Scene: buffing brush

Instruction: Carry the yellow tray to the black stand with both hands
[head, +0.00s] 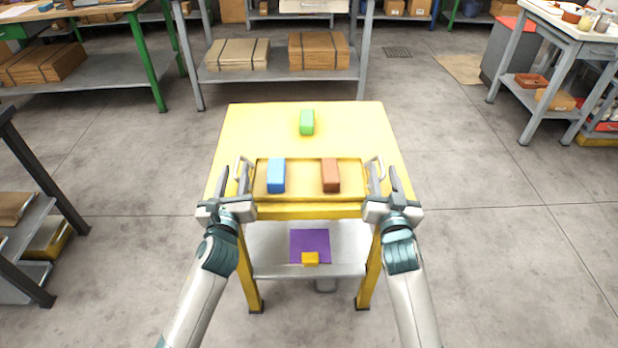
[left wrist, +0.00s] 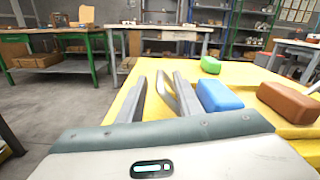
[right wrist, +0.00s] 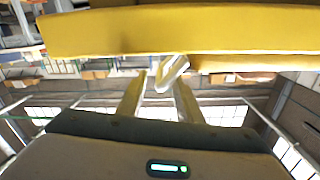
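The yellow tray (head: 305,211) lies on the near part of a yellow table, with a metal handle on each side. A blue block (head: 276,175) and a brown block (head: 331,175) stand in it. My left gripper (head: 236,186) is at the left handle; in the left wrist view its fingers are apart, with the handle (left wrist: 168,93) between them, nearer the right finger. My right gripper (head: 386,184) is at the right handle; in the right wrist view its fingers are apart with the handle (right wrist: 172,74) between their tips.
A green block (head: 307,122) stands on the yellow table (head: 250,125) behind the tray. A purple square (head: 310,244) and a small yellow block (head: 310,259) are on the lower shelf. A dark-framed rack (head: 38,170) stands at left. Floor to the right is clear.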

